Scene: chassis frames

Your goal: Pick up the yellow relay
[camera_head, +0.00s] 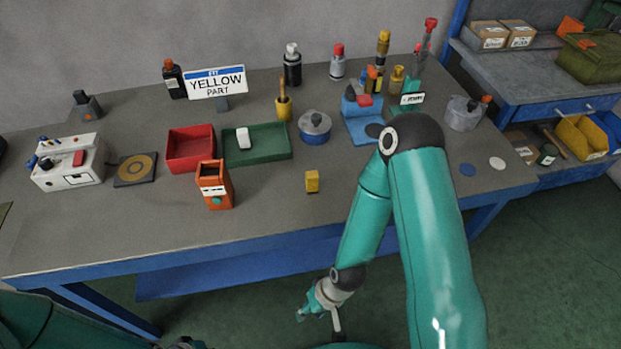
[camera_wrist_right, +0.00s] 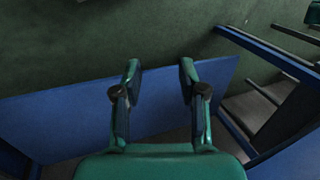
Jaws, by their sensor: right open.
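My right gripper (camera_head: 318,312) hangs low in front of the bench, below the tabletop and apart from the relay. In the right wrist view my right gripper (camera_wrist_right: 158,80) has its two fingers spread with nothing between them. The relay is not in that view. My left gripper does not show clearly; only a dark piece of my left arm shows at the lower left of the head view.
A red bin (camera_head: 191,165) and a green tray (camera_head: 283,155) with a white block (camera_head: 243,138) stand behind the relay. The bench around the relay is clear. The bench's blue front edge (camera_head: 160,264) lies between gripper and tabletop.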

